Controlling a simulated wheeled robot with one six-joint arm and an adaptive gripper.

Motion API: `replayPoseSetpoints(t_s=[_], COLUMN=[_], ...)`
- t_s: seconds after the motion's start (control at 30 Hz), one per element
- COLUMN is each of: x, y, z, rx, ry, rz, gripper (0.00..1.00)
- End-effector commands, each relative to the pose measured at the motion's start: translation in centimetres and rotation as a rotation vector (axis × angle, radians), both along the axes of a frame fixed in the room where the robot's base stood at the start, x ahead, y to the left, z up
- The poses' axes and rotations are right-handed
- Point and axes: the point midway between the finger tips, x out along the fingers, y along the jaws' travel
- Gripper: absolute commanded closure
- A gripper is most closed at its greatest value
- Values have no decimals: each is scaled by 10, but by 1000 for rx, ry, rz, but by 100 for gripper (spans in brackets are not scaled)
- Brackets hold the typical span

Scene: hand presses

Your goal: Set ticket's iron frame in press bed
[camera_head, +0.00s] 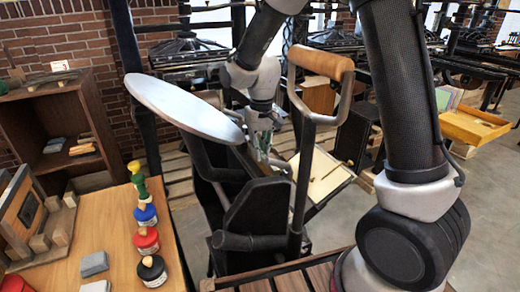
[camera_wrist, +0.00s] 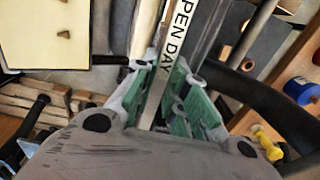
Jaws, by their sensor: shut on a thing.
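My gripper (camera_head: 262,146) reaches down behind the hand press, between its round ink disc (camera_head: 185,108) and wooden-handled lever (camera_head: 320,63). In the wrist view, my gripper's green pads (camera_wrist: 172,92) are shut on the edge of a narrow iron frame (camera_wrist: 207,35). A white strip lettered "PEN DAY" (camera_wrist: 179,33) runs along it; its first part is cut off. In the head view, the press's dark body and my gripper hide most of the frame. The press bed cannot be made out clearly, so I cannot tell whether the frame touches it.
A cream board (camera_head: 325,175) with small brown pieces lies right of my gripper. The wooden table (camera_head: 110,245) at left holds ink jars (camera_head: 145,240), grey blocks (camera_head: 94,264) and a wooden rack (camera_head: 30,215). The upright lever stands close to my arm.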

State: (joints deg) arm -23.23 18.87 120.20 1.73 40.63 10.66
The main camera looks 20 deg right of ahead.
Motion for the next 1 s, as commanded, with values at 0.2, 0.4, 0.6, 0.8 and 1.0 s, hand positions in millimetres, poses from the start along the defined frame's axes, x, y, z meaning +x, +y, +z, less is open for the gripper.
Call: replayPoseSetpoints(t_s=[0.2, 0.4, 0.6, 0.8, 1.0], x=[0, 0, 0, 0, 0], y=[0, 0, 0, 0, 0], z=[-2, -3, -4, -3, -3], rx=[0, 0, 0, 0, 0], ry=[-1, 0, 1, 1, 2], rz=[0, 0, 0, 0, 0], gripper=[100, 100, 71, 61, 57])
